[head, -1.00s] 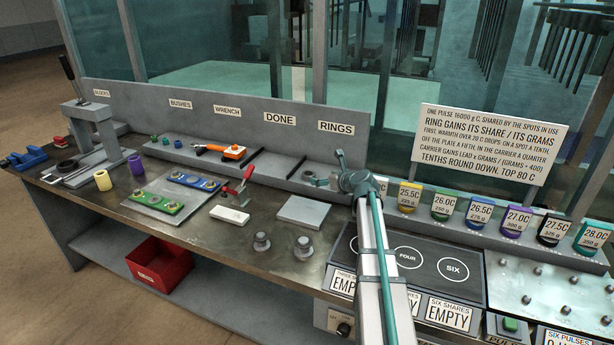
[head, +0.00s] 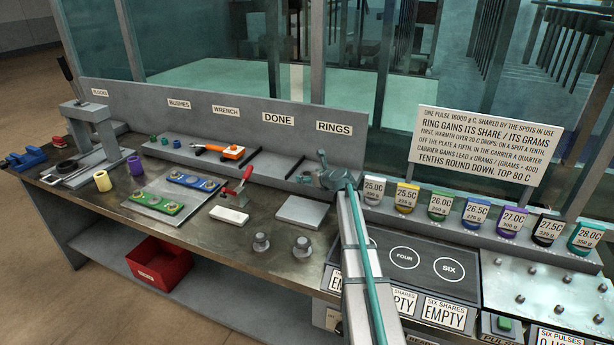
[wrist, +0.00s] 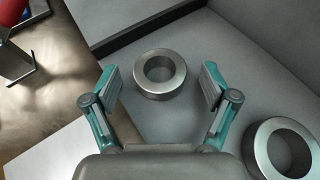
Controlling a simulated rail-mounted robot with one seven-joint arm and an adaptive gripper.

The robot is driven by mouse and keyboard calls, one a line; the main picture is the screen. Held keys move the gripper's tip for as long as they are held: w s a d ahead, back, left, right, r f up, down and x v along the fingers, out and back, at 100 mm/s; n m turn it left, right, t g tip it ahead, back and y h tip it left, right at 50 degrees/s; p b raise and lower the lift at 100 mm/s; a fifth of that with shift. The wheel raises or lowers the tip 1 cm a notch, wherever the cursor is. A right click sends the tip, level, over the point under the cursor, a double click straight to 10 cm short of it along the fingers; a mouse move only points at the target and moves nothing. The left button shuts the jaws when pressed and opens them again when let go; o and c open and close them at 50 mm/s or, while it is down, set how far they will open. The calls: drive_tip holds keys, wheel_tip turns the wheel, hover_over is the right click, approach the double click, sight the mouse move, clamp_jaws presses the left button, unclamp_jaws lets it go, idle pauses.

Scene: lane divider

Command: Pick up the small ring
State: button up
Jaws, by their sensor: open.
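In the wrist view, the small ring (wrist: 160,92), a grey metal ring with a round hole, lies flat on the grey shelf. A larger grey ring (wrist: 262,150) lies to its lower right, partly cut off by the picture edge. My gripper (wrist: 160,76) is open, with one teal finger to the left of the small ring and one to the right. Gaps show between the fingers and the ring; the height between them is hard to tell. In the head view, my gripper (head: 322,178) is over the shelf section below the RINGS label, where the rings are mostly hidden.
A dark divider (wrist: 150,22) runs along the shelf beyond the small ring. A grey back panel (head: 335,148) rises behind the shelf. A red-handled clamp (head: 240,186) and a grey plate (head: 302,211) are on the bench in front. Labelled carriers (head: 440,204) stand to the right.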

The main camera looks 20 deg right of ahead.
drive_tip(key=c, duration=1.4)
drive_tip(key=shift+o, duration=0.2)
drive_tip(key=shift+r, duration=0.1)
